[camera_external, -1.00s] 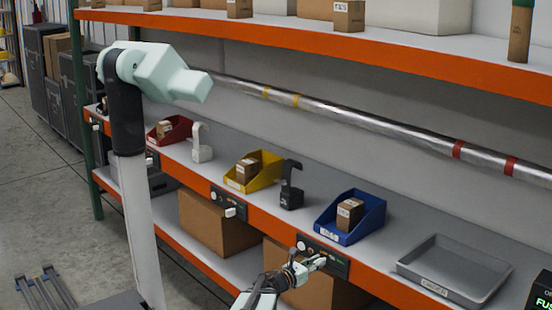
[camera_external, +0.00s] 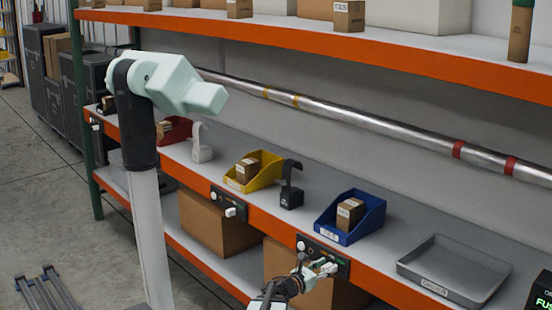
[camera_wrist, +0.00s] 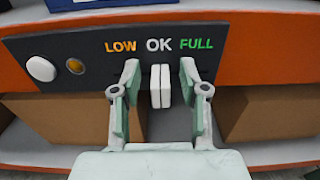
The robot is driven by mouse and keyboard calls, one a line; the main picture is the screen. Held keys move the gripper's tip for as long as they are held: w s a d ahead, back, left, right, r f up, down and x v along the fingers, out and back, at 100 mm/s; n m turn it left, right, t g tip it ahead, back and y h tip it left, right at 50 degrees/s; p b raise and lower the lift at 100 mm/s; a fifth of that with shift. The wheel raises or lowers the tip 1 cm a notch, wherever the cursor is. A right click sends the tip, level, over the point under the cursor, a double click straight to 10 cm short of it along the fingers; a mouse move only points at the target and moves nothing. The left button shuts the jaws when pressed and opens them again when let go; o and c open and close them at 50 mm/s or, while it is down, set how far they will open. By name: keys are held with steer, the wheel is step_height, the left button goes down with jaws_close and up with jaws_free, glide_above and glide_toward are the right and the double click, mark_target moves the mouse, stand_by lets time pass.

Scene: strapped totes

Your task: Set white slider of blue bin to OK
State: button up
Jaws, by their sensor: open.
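The blue bin (camera_external: 372,222) stands on the middle shelf with a small brown box in it. Its dark control panel (camera_wrist: 210,42) is on the orange shelf edge and reads LOW, OK and FULL from left to right. The white slider (camera_wrist: 160,86) sits below the OK label in the wrist view. My gripper (camera_wrist: 160,84) is open, with one finger on each side of the slider and a visible gap on both sides. In the external view my gripper (camera_external: 322,269) is in front of the panel and hides part of it.
The panel also has a white round button (camera_wrist: 41,68) and an amber light (camera_wrist: 74,65) at its left. A grey tray (camera_external: 455,270) is right of the blue bin; a black hook-shaped item (camera_external: 291,190) and a yellow bin (camera_external: 265,177) are left. Cardboard boxes sit below.

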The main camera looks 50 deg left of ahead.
steer(key=s, duration=0.7)
steer(key=shift+s+d, duration=0.2)
steer(key=shift+s, duration=0.05)
steer(key=s+d+f+m+g+h, duration=0.4)
steer(key=d+f+m+g, duration=0.2)
steer(key=d+f+m, duration=0.45)
steer(key=s+d+f+m+g+h, duration=0.35)
steer(key=d+f+m+g, duration=0.25)
steer(key=d+f+m, duration=0.5)
steer(key=s+d+f+m+g+y, duration=0.2)
steer(key=s+d+f+m+g, duration=0.2)
steer(key=s, duration=0.4)
steer(key=s+d+f+m+g+y, duration=0.2)
steer(key=s+d+f+m+g, duration=0.2)
steer(key=s, duration=0.4)
steer(key=s+d+f+m+g+y, duration=0.2)
steer(key=s+d+f+m+g, duration=0.2)
steer(key=s+d+m, duration=0.3)
steer(key=shift+s+f+g, duration=0.4)
steer(key=shift+s+f, duration=0.1)
steer(key=shift+f, duration=0.2)
